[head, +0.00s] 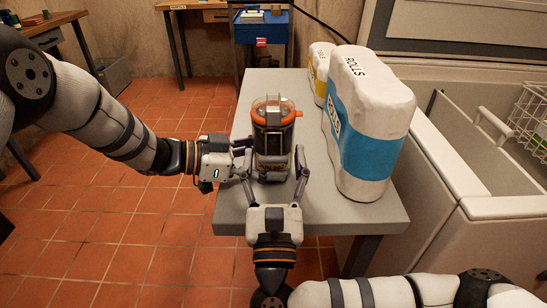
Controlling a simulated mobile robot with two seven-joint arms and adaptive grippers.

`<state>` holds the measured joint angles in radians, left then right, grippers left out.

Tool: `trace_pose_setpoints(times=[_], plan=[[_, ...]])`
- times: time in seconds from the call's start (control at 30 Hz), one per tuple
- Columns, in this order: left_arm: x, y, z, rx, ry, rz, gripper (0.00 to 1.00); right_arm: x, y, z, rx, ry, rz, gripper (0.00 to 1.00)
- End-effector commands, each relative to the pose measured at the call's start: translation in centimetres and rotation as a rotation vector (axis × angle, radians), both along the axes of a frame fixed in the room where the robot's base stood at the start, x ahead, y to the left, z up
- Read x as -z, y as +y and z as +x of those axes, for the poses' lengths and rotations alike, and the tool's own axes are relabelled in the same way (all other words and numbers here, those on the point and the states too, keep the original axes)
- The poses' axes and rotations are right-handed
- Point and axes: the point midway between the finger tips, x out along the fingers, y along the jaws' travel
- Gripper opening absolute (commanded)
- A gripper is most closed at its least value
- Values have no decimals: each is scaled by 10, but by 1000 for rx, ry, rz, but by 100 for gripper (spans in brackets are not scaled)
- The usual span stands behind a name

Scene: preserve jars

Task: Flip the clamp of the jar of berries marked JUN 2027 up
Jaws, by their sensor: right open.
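A clip-top jar (271,140) stands upright on the grey table, with a clear lid, an orange seal and dark contents. A pale label low on its front is too small and covered to read the date. I cannot make out the position of its clamp. My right gripper (273,168) is open at the jar's near side, with one finger on each side of the jar's lower front. My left gripper (242,163) reaches in from the left, close against the jar's left side; its fingertips are partly hidden, so I cannot tell if they touch or hold it.
The grey table (232,215) has free room behind the jar. An open chest freezer (480,160) stands at the right.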

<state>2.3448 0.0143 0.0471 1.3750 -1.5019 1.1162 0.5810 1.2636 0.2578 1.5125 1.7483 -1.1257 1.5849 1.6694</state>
Motion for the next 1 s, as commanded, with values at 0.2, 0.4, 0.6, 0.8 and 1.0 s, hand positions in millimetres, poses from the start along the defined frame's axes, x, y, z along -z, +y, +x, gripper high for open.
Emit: trace_pose_setpoints(times=[0.2,0.4,0.6,0.8,1.0], plan=[[1,0,0,-2,2,1,49,-2,0,8,-1,3,0,62],[1,0,0,-2,2,1,49,-2,1,7,-1,2,-2,46],[1,0,0,-1,2,1,49,-2,1,7,-2,2,-1,13],[1,0,-1,1,3,1,49,-3,1,6,-3,13,1,12],[1,0,-1,2,3,0,49,-5,1,4,-2,88,7,12]])
